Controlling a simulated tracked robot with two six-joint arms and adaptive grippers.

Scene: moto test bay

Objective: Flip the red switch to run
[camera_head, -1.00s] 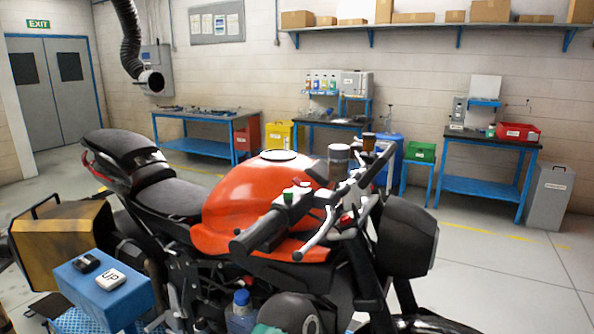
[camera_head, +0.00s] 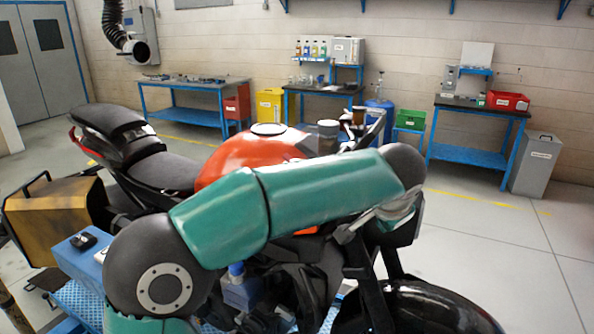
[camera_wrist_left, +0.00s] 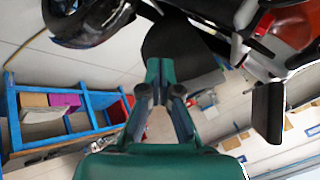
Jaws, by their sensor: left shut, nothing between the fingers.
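The motorcycle stands in the middle of the head view, with its orange-red tank (camera_head: 235,155) partly covered by my left arm. In the left wrist view a small red part (camera_wrist_left: 264,24) shows on the dark handlebar area at the upper right. I cannot tell for sure that it is the red switch. In the head view my arm hides most of the handlebar. My left gripper (camera_wrist_left: 160,66) is shut and empty, with its tips in front of the black headlight (camera_wrist_left: 190,50) and apart from the red part. My right gripper is not in view.
The front wheel (camera_head: 420,308) is at the bottom of the head view. A yellow-brown side case (camera_head: 50,215) and a blue box (camera_head: 78,262) are at the left. Workbenches (camera_head: 470,158) line the back wall. The floor to the right is clear.

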